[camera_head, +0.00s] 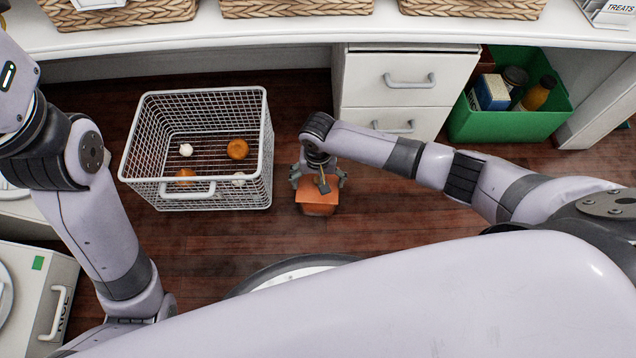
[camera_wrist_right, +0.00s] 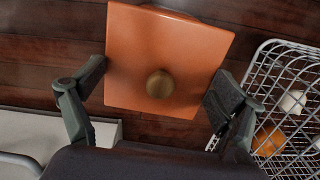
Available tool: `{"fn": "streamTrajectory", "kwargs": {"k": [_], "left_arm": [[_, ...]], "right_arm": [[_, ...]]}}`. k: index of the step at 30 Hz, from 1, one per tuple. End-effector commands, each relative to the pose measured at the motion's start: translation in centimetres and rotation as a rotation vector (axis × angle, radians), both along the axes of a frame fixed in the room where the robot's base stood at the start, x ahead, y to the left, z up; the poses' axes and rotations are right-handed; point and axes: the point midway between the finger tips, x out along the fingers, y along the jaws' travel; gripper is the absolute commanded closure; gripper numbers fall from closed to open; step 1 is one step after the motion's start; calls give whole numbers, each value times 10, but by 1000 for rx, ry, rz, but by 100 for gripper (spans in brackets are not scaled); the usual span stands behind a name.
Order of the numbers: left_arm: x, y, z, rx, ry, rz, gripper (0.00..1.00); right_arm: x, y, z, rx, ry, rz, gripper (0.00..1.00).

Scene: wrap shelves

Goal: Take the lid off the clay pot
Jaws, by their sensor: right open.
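The clay pot (camera_head: 317,208) is orange and stands on the wooden floor in the head view, right of the wire basket. Its square orange lid (camera_wrist_right: 165,45) fills the upper middle of the right wrist view, with a round wooden knob (camera_wrist_right: 160,84) on top. The lid sits on the pot, whose body is hidden beneath it in the wrist view. My right gripper (camera_head: 319,181) is above the pot, open, its fingers spread on either side of the lid; I cannot tell whether they touch it. My left arm shows at the left, but its gripper is not in view.
A white wire basket (camera_head: 200,200) with several round items stands left of the pot. White drawers (camera_head: 405,85) stand behind, under a counter (camera_head: 300,30) holding wicker baskets. A green bin (camera_head: 510,127) with packages is at the right. The floor before the pot is partly clear.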

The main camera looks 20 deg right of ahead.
Motion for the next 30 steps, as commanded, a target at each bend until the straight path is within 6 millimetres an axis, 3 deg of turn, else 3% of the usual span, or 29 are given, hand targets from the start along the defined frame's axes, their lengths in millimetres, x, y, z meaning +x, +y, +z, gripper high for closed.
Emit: {"fn": "streamTrajectory", "kwargs": {"k": [17, 30], "left_arm": [[0, 0, -1, 0, 1, -1, 60], [0, 0, -2, 0, 0, 0, 60]], "right_arm": [[-2, 0, -3, -1, 3, 0, 53], [-4, -1, -6, -3, 6, 1, 55]]}}
